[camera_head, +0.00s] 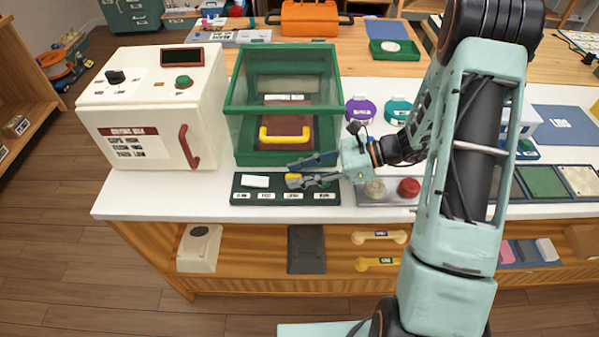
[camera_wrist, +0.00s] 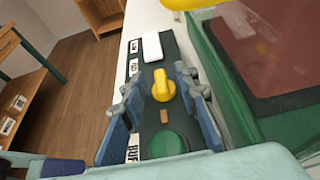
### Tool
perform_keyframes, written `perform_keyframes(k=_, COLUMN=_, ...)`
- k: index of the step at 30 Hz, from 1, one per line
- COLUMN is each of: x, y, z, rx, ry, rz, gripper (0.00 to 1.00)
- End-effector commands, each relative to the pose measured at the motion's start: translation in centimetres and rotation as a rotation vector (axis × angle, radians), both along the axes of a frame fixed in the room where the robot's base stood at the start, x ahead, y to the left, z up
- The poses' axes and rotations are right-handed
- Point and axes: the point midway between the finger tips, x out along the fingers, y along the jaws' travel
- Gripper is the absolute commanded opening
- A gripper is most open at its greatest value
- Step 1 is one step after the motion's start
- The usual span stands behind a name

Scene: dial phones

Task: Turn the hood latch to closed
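A dark green control panel (camera_head: 240,186) lies on the white counter in front of the green-framed glass hood (camera_head: 241,90). In the wrist view the panel carries a white block (camera_wrist: 152,46), a yellow turning knob (camera_wrist: 164,88) and a green round button (camera_wrist: 166,145). The knob seems to be the hood latch; its label is not readable. My gripper (camera_wrist: 155,88) is open, one blue finger on each side of the knob, with gaps showing. In the head view my gripper (camera_head: 296,172) is over the panel's right half, and its fingers partly hide the panel.
A yellow handle (camera_head: 285,135) is on the hood's front, close behind my gripper. A white cabinet (camera_head: 155,110) with a red handle stands to the left. A red button (camera_head: 408,187) and a pale knob (camera_head: 374,189) are just right of the panel. The counter's front edge is close.

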Motion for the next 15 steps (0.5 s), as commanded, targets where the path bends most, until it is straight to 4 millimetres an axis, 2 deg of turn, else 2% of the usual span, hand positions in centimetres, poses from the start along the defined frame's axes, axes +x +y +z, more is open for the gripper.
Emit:
perform_keyframes(k=7, x=0.01, y=0.04, z=-0.03, rx=0.0, ry=0.0, rz=0.0, gripper=0.27)
perform_keyframes(k=15, x=0.02, y=0.02, z=-0.01, rx=-0.001, ry=-0.001, rz=0.0, gripper=0.0)
